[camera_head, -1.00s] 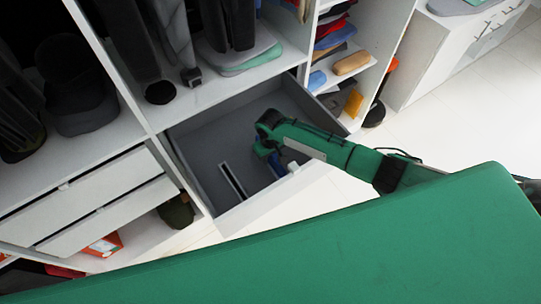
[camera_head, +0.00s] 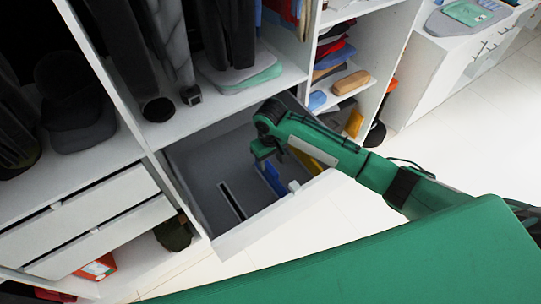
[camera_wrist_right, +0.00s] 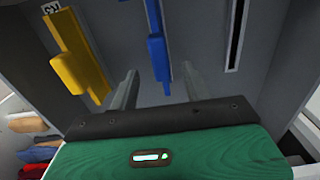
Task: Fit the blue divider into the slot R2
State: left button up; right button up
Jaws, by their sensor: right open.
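The blue divider (camera_head: 273,179) stands on edge inside the open grey drawer (camera_head: 205,160), between a yellow divider (camera_head: 308,160) and an empty dark slot (camera_head: 232,200). In the right wrist view the blue divider (camera_wrist_right: 158,50) lines up between my open fingers (camera_wrist_right: 158,90), which do not grip it. My right gripper (camera_head: 266,150) is above the drawer, just over the blue divider. An R3 label (camera_wrist_right: 50,8) is by the yellow divider (camera_wrist_right: 75,50); no R2 label can be read. The slot under the blue divider is hidden. My left gripper is out of view.
A shelf with folded clothes (camera_head: 240,75) hangs over the drawer's back. Shelves with folded items (camera_head: 335,65) stand at the right. The floor in front is clear.

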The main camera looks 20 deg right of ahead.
jog(key=shift+r+b, duration=0.3)
jog(key=shift+r, duration=1.4)
